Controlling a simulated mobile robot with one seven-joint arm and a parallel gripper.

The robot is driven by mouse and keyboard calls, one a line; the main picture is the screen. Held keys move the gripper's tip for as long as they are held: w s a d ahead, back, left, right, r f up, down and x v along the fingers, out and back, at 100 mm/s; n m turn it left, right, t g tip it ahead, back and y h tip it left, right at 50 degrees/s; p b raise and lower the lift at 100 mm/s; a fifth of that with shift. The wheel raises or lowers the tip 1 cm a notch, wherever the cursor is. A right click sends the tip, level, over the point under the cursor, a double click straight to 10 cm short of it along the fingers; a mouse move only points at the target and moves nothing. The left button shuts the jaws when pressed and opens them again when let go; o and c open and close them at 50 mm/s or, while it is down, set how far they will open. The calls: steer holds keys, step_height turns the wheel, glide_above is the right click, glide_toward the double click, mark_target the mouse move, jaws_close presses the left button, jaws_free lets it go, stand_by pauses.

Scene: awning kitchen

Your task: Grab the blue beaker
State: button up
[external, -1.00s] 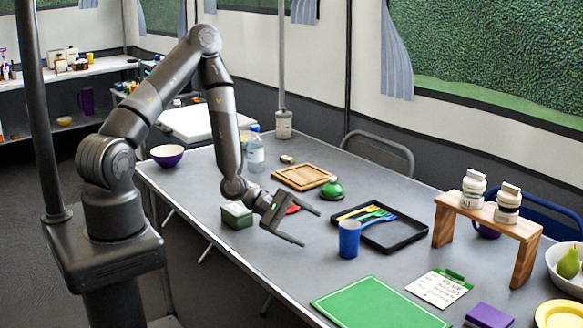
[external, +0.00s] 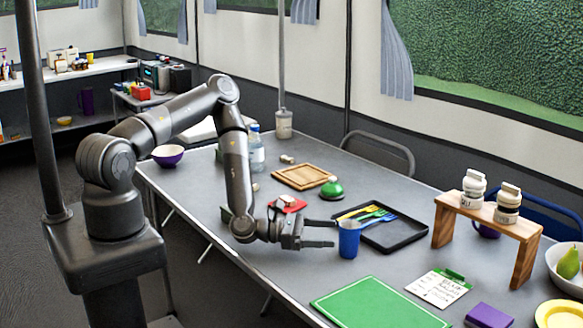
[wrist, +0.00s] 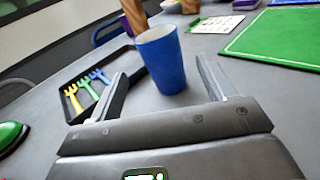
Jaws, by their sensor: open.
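The blue beaker (external: 349,240) stands upright on the grey table, at the front left edge of the black tray. In the wrist view the blue beaker (wrist: 161,62) stands straight ahead, near the fingertips and between the lines of the two fingers. My gripper (external: 328,233) is low over the table, open and pointing right at the beaker. In the wrist view my gripper (wrist: 162,78) shows its two fingers spread with nothing held. Whether either fingertip touches the beaker cannot be told.
The black tray (external: 400,243) with colored forks lies behind the beaker. A green cutting board (external: 380,305) and a clipboard (external: 440,288) lie to the right. A wooden stand (external: 486,219) holds two jars. A green-domed object (external: 331,188) and wooden board (external: 300,177) lie farther back.

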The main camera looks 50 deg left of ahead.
mark_target(349, 232)
steer(key=shift+r+x, duration=0.15)
steer(key=shift+x, duration=1.45)
steer(key=shift+r+x, duration=0.1)
steer(key=shift+x, duration=1.5)
steer(key=shift+s+d, duration=0.1)
steer(key=shift+c, duration=0.4)
steer(key=c, duration=0.9)
steer(key=shift+r, duration=0.15)
steer(key=shift+c, duration=0.3)
